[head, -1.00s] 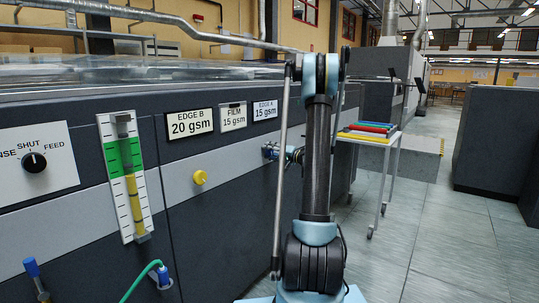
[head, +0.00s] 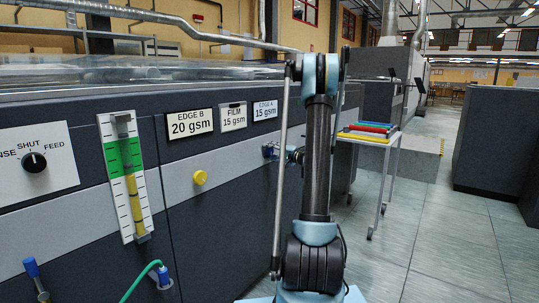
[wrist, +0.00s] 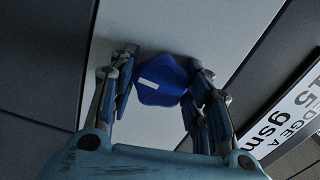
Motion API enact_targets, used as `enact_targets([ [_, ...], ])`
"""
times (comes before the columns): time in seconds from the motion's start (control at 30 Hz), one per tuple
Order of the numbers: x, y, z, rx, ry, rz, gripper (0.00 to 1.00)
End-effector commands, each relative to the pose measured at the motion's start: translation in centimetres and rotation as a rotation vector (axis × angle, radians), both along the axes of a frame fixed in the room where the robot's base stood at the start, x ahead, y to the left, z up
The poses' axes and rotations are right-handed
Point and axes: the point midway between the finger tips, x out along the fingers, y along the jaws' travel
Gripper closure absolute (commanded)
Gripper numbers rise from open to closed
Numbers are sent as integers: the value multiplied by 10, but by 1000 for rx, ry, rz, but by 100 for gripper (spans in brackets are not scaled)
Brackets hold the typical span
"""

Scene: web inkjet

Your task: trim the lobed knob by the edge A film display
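The lobed knob (wrist: 162,84) is blue with a white mark and sits on the pale band of the machine front. It shows small in the head view (head: 268,151). The edge A display (head: 265,110) reads 15 gsm; part of it shows in the wrist view (wrist: 292,107). My gripper (wrist: 163,75) is open, its fingers on both sides of the knob, with slim gaps that look clear of it. In the head view my gripper (head: 293,155) is mostly hidden behind my arm.
The film display (head: 233,117) reads 15 gsm and the edge B display (head: 190,123) reads 20 gsm. A yellow knob (head: 200,177) sits left of the blue one. A trolley (head: 385,150) with coloured folders stands to the right. The floor aisle on the right is clear.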

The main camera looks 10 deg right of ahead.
Motion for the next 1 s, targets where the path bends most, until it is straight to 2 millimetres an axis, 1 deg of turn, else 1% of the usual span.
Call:
enact_targets([
  [0.03, 1, -2, -1, -2, 1, -4, 44],
  [0.07, 1, -2, -1, -2, 1, -3, 37],
  [0.4, 0, -1, 0, -1, -1, 0, 36],
  [0.57, -7, -7, 0, -1, -1, 0, 36],
  [0.67, -17, -18, 0, 0, -1, -2, 36],
  [1.0, -62, -64, -1, 0, 0, -3, 36],
])
